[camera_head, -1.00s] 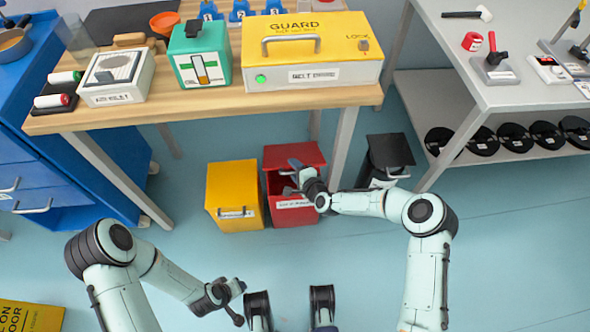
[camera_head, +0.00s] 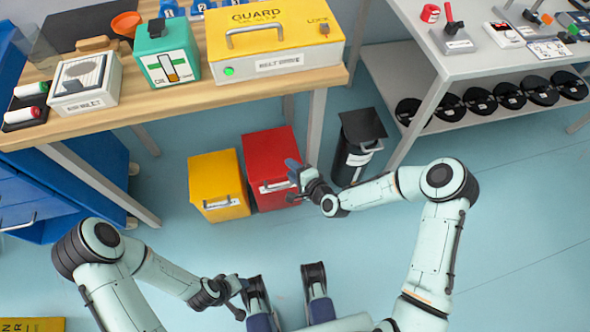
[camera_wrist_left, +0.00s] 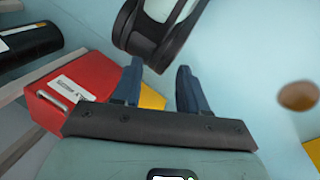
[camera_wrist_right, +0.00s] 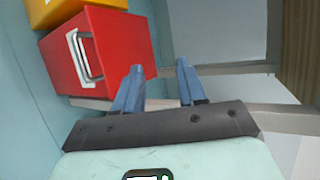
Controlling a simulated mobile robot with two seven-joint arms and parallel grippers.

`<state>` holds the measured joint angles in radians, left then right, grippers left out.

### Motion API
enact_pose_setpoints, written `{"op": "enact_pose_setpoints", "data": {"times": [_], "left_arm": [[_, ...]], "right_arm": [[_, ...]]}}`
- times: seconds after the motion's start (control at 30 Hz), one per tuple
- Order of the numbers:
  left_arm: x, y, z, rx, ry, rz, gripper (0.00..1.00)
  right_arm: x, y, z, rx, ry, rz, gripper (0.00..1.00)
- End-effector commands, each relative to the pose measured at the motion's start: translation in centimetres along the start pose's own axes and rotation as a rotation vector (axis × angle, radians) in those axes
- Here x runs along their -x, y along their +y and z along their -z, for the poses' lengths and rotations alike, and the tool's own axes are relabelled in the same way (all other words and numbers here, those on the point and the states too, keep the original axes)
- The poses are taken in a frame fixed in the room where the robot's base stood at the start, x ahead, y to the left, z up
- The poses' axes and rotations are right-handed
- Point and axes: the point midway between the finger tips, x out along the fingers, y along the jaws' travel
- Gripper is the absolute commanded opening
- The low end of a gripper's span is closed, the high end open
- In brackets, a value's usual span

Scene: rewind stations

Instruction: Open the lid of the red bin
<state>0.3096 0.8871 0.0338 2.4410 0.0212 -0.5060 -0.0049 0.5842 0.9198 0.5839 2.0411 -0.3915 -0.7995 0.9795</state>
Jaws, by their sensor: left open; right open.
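The red bin (camera_head: 268,150) stands on the floor under the wooden table's front edge. Its top looks like a flat, closed red surface, with a pale handle and a label on the front. My right gripper (camera_head: 291,181) is open and empty at the bin's front right corner; contact cannot be told. In the right wrist view the red bin (camera_wrist_right: 125,45) and its metal handle (camera_wrist_right: 82,56) lie left of the open fingers. My left gripper (camera_head: 242,298) is open and empty, low near my base. The red bin (camera_wrist_left: 90,75) also shows in the left wrist view.
A yellow bin (camera_head: 216,175) stands close at the red bin's left. A black bin (camera_head: 355,150) stands to its right, beyond a table leg (camera_head: 316,125). The wooden table (camera_head: 200,101) overhangs behind. The floor in front is clear.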

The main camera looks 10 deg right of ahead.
Motion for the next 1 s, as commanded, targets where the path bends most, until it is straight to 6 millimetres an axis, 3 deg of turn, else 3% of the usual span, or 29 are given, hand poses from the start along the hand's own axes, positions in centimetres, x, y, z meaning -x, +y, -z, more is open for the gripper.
{"op": "enact_pose_setpoints", "data": {"times": [0.17,0.77,0.87,1.0], "left_arm": [[0.2,0.1,-0.4,-0.001,-0.011,0.0,0.43],[0.6,0.2,-0.4,-0.001,-0.012,-0.001,0.43],[2.2,0.6,-0.9,-0.002,-0.024,-0.001,0.43],[6.3,1.8,-2.1,-0.005,-0.066,0.0,0.43]], "right_arm": [[1.0,0.0,0.0,0.0,-0.001,0.0,0.4],[1.3,0.3,-0.3,0.01,-0.005,-0.016,0.4],[2.8,1.4,-1.7,0.066,-0.031,-0.098,0.4],[7.9,5.4,-5.1,0.242,-0.127,-0.344,0.4]]}}
